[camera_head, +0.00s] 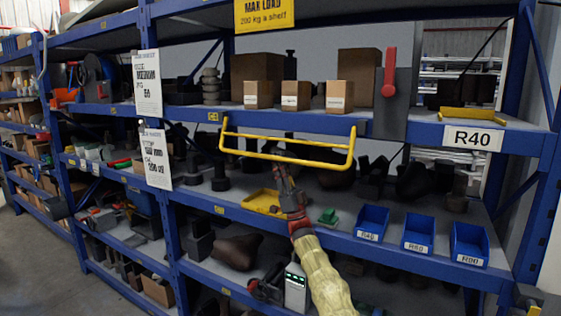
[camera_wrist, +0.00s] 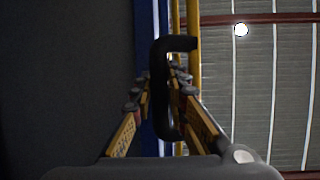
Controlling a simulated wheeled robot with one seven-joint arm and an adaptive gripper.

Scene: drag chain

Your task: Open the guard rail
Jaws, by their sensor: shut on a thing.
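The yellow guard rail (camera_head: 310,143) is in the head view. Its long bars run across the front of the rack, just below the shelf with the cardboard boxes, and its ends rise to that shelf's front edge. My gripper (camera_head: 277,164) reaches up from below to the rail's lower bar, left of its middle. In the wrist view, my gripper's fingers (camera_wrist: 162,85) close around a black curved, handle-like piece (camera_wrist: 160,95). A yellow bar (camera_wrist: 194,60) of the rail runs right beside it. My wrist hides the exact contact in the head view.
Small boxes (camera_head: 296,95) stand on the shelf above the rail. A red lever (camera_head: 390,72) on a grey plate is at the right. Below are a yellow tray (camera_head: 262,200), a green part (camera_head: 328,216) and blue bins (camera_head: 418,231) close to my arm.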

